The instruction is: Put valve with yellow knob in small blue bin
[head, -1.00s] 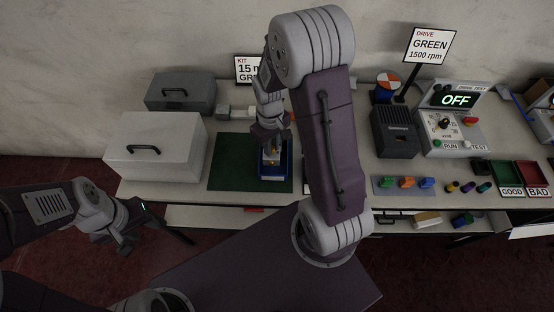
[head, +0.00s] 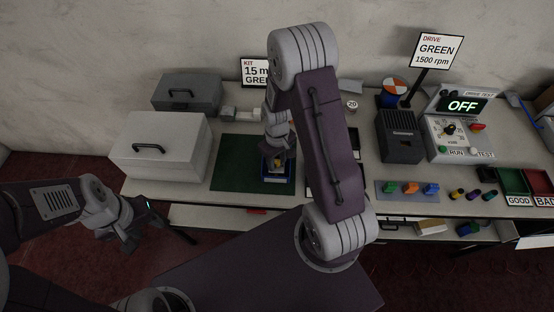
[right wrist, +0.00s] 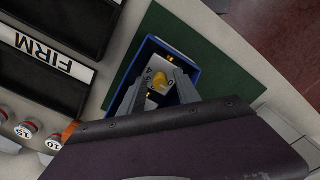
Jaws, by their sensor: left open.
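The valve with the yellow knob (right wrist: 155,83) shows in the right wrist view between the two fingers of my right gripper (right wrist: 157,88). It is over or inside the small blue bin (right wrist: 187,72); how deep it sits is hard to tell. In the head view the bin (head: 277,182) stands on a green mat, with the right gripper (head: 277,153) pointing down at it from above. I cannot tell whether the fingers touch the valve. My left gripper (head: 138,232) is open and empty, off the table's front at left.
The green mat (head: 232,165) has bare room left of the bin. A white case (head: 160,165) and a grey case (head: 187,94) stand further left. In the right wrist view, a tray labelled FIRM (right wrist: 48,65) lies beside the bin.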

